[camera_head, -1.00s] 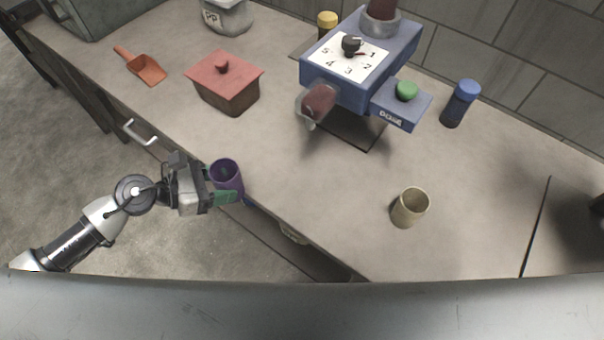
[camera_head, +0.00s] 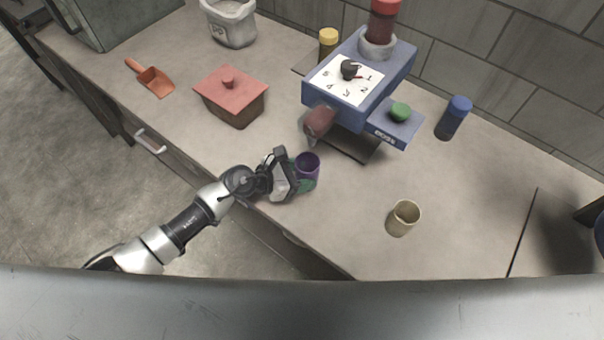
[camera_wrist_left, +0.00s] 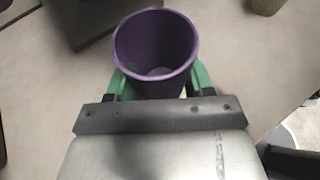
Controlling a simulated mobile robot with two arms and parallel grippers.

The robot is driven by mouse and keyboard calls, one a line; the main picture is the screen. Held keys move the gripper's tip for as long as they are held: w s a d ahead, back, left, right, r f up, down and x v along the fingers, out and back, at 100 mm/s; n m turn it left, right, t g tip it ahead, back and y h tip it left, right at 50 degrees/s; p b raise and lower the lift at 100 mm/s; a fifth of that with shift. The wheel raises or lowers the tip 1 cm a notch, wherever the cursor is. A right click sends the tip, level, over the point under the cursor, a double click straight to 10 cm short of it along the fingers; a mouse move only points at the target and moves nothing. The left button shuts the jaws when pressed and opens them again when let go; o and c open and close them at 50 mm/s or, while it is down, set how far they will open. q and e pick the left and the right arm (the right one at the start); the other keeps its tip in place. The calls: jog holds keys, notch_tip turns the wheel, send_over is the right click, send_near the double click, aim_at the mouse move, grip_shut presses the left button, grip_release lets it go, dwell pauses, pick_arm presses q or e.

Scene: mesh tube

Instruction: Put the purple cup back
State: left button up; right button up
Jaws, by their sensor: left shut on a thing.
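The purple cup (camera_head: 309,163) is upright in my left gripper (camera_head: 304,177), over the counter in front of the blue machine. In the left wrist view the cup (camera_wrist_left: 156,45) sits between the two green fingers (camera_wrist_left: 160,85), open end up, and looks empty inside. My left gripper is shut on it. I cannot tell whether the cup's bottom touches the counter. My right gripper is not in view.
The blue machine (camera_head: 345,105) with a dial stands just behind the cup. A beige cup (camera_head: 403,218) is to the right.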

pick_arm(q)
jog(key=shift+f, duration=0.55)
jog(key=shift+f, duration=0.1)
jog(key=o, duration=0.9)
jog(key=shift+o, duration=0.2)
jog(key=shift+a+r, duration=0.1)
jog(key=shift+r, duration=0.1)
jog(key=v, duration=0.5)
jog(key=b+v, duration=0.1)
jog(key=v, duration=0.4)
jog(key=shift+s+a+f, duration=0.1)
jog(key=shift+s+a, duration=0.1)
jog(key=shift+a, duration=0.15)
jog(key=shift+s+a+r+b, duration=0.2)
jog(key=shift+a+r+b, duration=0.15)
jog(key=shift+a, duration=0.1)
